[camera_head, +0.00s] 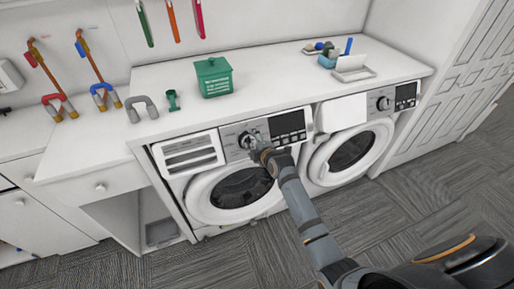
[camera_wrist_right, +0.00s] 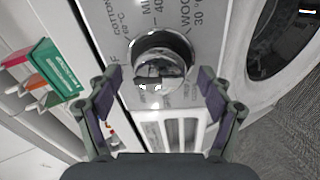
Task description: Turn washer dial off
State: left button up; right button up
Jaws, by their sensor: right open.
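The left washer (camera_head: 239,191) has a round dial (camera_head: 245,140) on its control panel, left of a dark display. In the right wrist view the dial (camera_wrist_right: 159,62) is a shiny round knob with printed wash settings around it. My right gripper (camera_head: 256,146) is at the panel, right in front of the dial. In the wrist view the right gripper (camera_wrist_right: 160,82) is open, with one finger on each side of the dial and visible gaps between. Whether the fingertips reach past the dial's face is hard to tell. My left gripper is not in view.
A second washer (camera_head: 349,151) stands to the right with its own dial. The white counter (camera_head: 286,80) above holds a green box (camera_head: 213,78) and a small tray (camera_head: 353,68). A washer door (camera_wrist_right: 283,40) is close beside the gripper. The carpet in front is clear.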

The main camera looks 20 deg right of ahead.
jog(key=v, duration=1.1)
jog(key=shift+f, duration=0.1)
